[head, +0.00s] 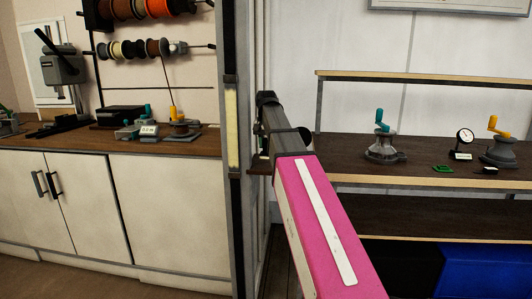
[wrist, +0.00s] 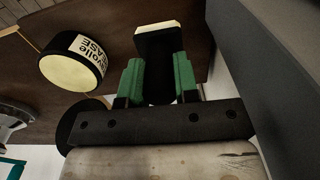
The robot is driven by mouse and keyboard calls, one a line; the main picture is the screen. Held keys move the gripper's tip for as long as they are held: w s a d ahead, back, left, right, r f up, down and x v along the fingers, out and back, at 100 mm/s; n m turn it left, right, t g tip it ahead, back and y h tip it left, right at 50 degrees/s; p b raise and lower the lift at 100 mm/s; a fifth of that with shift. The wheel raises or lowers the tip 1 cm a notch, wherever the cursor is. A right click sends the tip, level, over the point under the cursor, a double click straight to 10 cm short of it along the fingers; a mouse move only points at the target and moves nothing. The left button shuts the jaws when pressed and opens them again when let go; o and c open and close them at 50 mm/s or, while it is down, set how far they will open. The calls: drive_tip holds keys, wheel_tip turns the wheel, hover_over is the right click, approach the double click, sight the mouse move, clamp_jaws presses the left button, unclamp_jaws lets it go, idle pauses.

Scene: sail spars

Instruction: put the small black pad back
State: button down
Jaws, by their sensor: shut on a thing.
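In the wrist view my gripper (wrist: 157,78) has its green fingers closed on a small black pad (wrist: 157,58), which has a pale cream strip at its far end. The pad sits between the fingertips and sticks out past them, over a dark brown wood surface. It looks clear of other things, but I cannot tell its height above the wood. In the head view the gripper and the pad are hidden behind my own arm.
A round black grease tin (wrist: 75,60) lies left of the gripper. A large grey surface (wrist: 285,60) is close on the right. In the head view, a shelf (head: 425,181) at right holds a teal-handled winch (head: 385,145), a yellow-handled winch (head: 499,148) and a dial gauge (head: 464,138).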

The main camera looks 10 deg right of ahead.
sight(266, 153)
drive_tip(key=shift+f, duration=1.7)
drive_tip(key=c, duration=0.9)
unclamp_jaws()
drive_tip(key=shift+o, duration=0.2)
wheel_tip(266, 153, up, 12)
drive_tip(key=shift+r, duration=0.1)
